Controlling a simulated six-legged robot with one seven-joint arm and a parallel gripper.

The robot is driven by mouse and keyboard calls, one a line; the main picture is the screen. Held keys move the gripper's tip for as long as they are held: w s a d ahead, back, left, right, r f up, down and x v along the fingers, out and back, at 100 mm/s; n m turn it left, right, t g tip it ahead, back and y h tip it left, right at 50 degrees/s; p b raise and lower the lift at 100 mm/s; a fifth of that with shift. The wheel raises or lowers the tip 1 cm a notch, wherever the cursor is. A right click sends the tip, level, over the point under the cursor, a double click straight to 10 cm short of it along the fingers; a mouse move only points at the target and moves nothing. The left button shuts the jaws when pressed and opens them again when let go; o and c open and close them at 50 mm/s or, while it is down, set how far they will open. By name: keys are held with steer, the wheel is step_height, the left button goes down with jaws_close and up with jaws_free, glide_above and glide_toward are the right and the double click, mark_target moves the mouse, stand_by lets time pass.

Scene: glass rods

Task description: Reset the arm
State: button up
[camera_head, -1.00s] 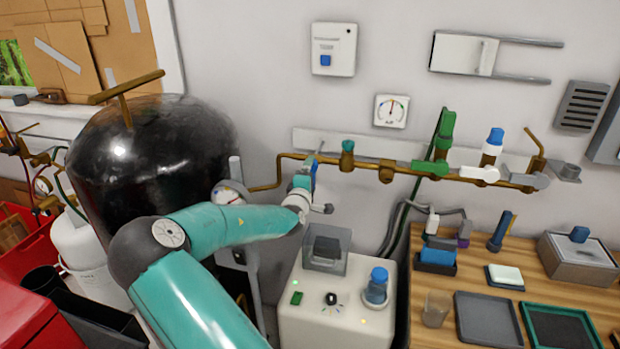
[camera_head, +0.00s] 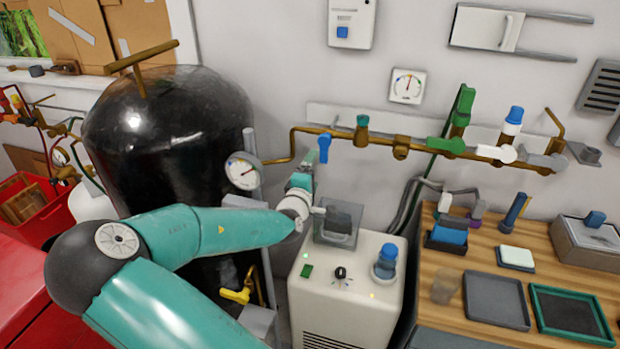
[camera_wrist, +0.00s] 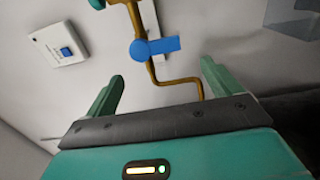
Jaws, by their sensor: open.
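My arm is teal and bends in from the bottom of the head view. My gripper (camera_head: 306,172) is near the wall pipe, just below and left of a blue valve handle (camera_head: 325,145). In the wrist view the gripper (camera_wrist: 160,90) shows two teal fingers spread wide with nothing between them. The blue handle (camera_wrist: 160,47) on the brass pipe shows beyond the fingertips, apart from them. Fine detail at the fingertips is small in the head view.
A black tank (camera_head: 165,140) with a round gauge (camera_head: 243,170) stands left of my gripper. A white machine (camera_head: 345,290) with a clear grey box (camera_head: 338,222) on top is below right. A wooden bench (camera_head: 455,300) with trays is at right. A wall box (camera_wrist: 57,45) shows in the wrist view.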

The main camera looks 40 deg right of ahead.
steer(key=shift+v, duration=1.05)
